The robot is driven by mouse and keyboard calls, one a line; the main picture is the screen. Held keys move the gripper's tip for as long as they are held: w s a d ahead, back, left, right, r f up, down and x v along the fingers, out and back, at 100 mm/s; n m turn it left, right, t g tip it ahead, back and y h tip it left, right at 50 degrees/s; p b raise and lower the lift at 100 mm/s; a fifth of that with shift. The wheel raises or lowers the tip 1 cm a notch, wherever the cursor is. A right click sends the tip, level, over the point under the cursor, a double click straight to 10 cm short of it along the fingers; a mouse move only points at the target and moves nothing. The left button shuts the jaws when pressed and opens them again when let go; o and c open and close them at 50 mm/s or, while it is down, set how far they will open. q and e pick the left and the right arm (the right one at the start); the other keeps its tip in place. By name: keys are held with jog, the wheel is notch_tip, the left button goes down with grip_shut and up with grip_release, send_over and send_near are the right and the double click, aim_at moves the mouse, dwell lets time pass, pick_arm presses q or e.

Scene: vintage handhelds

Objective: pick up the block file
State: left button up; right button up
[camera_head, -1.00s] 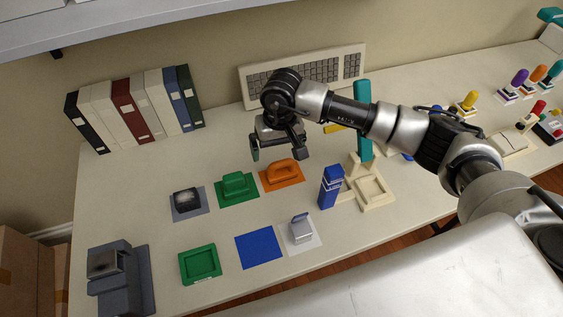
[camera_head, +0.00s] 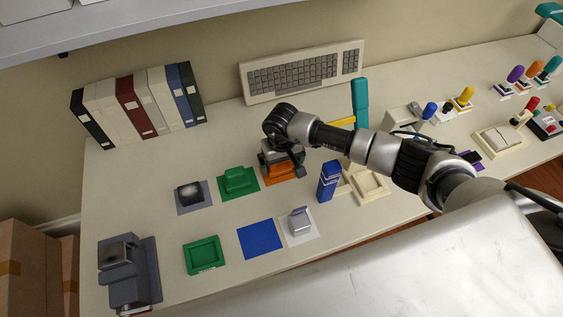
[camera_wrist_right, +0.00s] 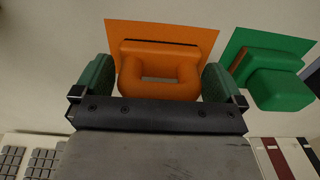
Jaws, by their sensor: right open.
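An orange block with a looped handle (camera_wrist_right: 158,90), which looks like the block file, stands on an orange square mat (camera_wrist_right: 205,38). In the head view the orange block is mostly hidden behind my gripper, and its mat (camera_head: 283,178) shows below. My right gripper (camera_wrist_right: 158,82) is open, with one green-padded finger on each side of the orange handle. Small gaps seem to remain between pads and handle; contact cannot be told. In the head view the right gripper (camera_head: 283,164) is low over the orange mat. My left gripper is not in view.
A green block (camera_head: 238,180) on a green mat is just left of the orange mat. A blue upright box (camera_head: 328,181) stands close on the right. A keyboard (camera_head: 303,74) and several binders (camera_head: 135,107) line the wall. A blue mat (camera_head: 259,240) lies in front, empty.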

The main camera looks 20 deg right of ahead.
jog(key=c, duration=0.7)
notch_tip(320, 180, up, 9)
jog(key=shift+f+b, duration=0.1)
jog(key=shift+b, duration=1.1)
jog(key=shift+r, duration=0.6)
jog(key=o, duration=0.4)
jog(key=shift+c, duration=1.2)
jog(key=shift+a, duration=0.1)
